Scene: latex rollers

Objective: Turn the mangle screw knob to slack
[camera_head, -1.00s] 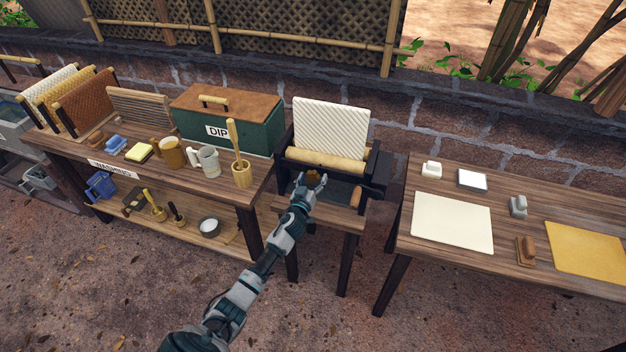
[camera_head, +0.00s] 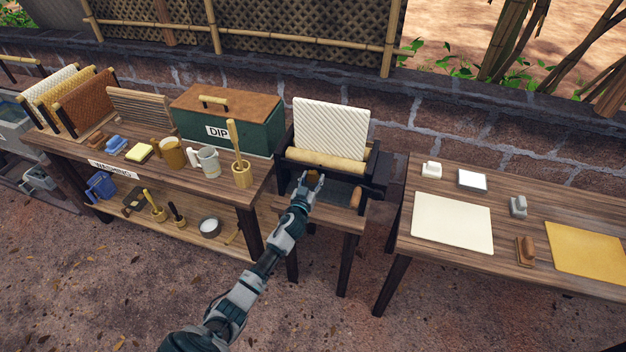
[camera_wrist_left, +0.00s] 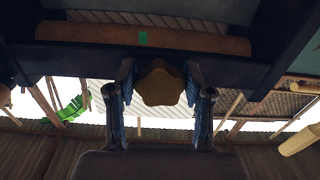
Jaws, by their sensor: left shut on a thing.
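The mangle (camera_head: 368,171) is a dark frame with a pale wooden roller (camera_head: 326,161), and a white ribbed sheet (camera_head: 331,127) stands up behind the roller. My left gripper (camera_head: 310,181) is at the front of the mangle, shut on the brown lobed screw knob (camera_wrist_left: 160,84). In the head view the fingers partly cover the knob. My right gripper is not in view.
A table with mugs and a green DIP box (camera_head: 228,117) stands to the left. A wooden table (camera_head: 505,265) with pale and yellow sheets stands to the right. A brick wall runs behind. The ground in front is clear.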

